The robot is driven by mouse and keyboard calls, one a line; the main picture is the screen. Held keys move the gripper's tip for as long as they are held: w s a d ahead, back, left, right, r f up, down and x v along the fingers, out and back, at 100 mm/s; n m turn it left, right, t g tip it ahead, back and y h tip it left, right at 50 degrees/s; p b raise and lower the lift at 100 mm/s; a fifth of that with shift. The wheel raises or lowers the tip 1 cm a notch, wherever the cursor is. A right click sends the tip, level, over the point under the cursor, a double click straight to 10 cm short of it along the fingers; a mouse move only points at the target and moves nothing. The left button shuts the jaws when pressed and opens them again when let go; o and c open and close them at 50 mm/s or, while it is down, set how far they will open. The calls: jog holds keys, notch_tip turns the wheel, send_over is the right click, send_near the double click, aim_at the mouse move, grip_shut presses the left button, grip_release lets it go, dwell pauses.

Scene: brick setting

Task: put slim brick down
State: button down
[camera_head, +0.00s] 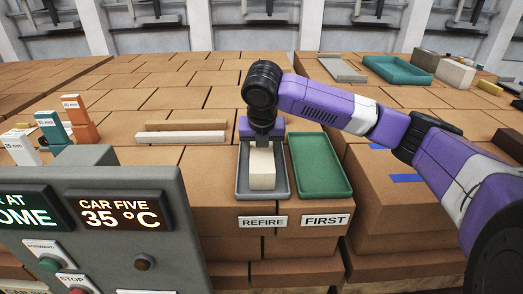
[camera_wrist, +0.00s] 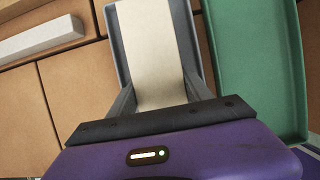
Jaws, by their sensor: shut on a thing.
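The slim brick (camera_head: 262,170) is a pale cream block within the outline of the grey tray marked REFIRE (camera_head: 243,192). My gripper (camera_head: 261,146) is above the tray, shut on the brick's far end. In the wrist view the brick (camera_wrist: 153,50) lies between the two grey fingers (camera_wrist: 160,98), with the grey tray's wall (camera_wrist: 115,45) beside it. Whether the brick's underside touches the tray floor cannot be told. The green tray marked FIRST (camera_head: 320,165) is empty, just right of the grey tray.
Long bricks, one tan (camera_head: 186,125) and one white (camera_head: 180,138), lie to the left. A control panel (camera_head: 120,215) stands at the front left. Orange (camera_head: 80,120) and teal (camera_head: 50,128) blocks stand behind it. Another teal tray (camera_head: 398,70) and a cream block (camera_head: 454,75) are at the back right.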

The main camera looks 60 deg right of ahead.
jog(key=shift+c, duration=2.2)
grip_release()
jog(key=b+v, duration=0.1)
jog(key=v, duration=1.1)
jog(key=shift+r, duration=0.15)
